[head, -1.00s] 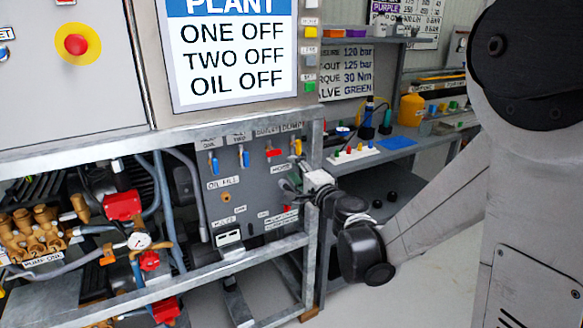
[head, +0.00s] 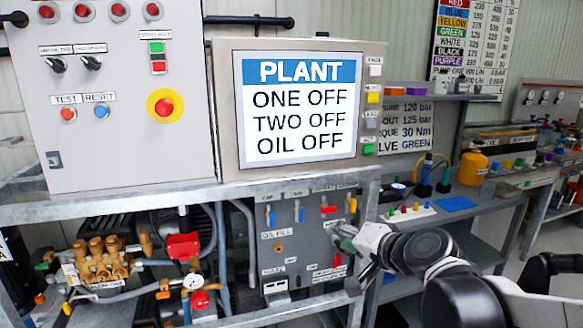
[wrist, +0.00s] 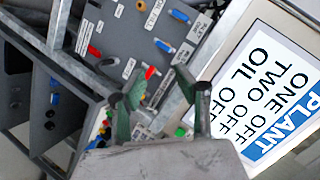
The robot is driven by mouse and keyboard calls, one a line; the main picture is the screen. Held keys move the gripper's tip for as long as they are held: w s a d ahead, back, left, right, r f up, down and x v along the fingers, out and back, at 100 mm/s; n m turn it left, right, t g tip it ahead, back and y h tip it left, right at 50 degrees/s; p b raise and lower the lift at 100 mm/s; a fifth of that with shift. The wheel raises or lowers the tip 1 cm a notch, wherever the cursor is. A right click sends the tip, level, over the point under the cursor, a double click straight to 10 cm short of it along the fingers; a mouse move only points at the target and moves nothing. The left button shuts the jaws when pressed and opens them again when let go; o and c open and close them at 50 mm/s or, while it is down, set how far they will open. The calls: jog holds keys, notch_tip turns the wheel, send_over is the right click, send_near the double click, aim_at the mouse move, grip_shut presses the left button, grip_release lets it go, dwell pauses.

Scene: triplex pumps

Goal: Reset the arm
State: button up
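My arm reaches in from the lower right in the head view. My gripper (head: 346,236) is in front of the right side of the grey valve panel (head: 291,258), near its red and yellow handles. In the wrist view my gripper (wrist: 160,97) has its two green-padded fingers apart with nothing held between them. The valve panel shows tilted behind them in the wrist view (wrist: 127,38). I cannot tell the exact gap between the fingertips and the panel.
The plant screen (head: 299,108) reads one off, two off, oil off. A control cabinet (head: 110,90) stands left of it. A metal frame (head: 130,198) runs below, around brass pump parts (head: 103,259). A bench (head: 475,212) with bottles and coloured pegs stands at the right.

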jog(key=s+d+n+g+h+p, duration=0.2)
jog(key=s+d+h, duration=0.1)
jog(key=s, duration=0.7)
jog(key=s+d+n+g+h+p, duration=0.3)
jog(key=s+d, duration=0.2)
jog(key=s, duration=0.5)
jog(key=shift+s+d+r+n+p, duration=0.2)
jog(key=shift+s+d+n+p, duration=0.1)
jog(key=shift+d+p, duration=0.1)
dwell(0.5)
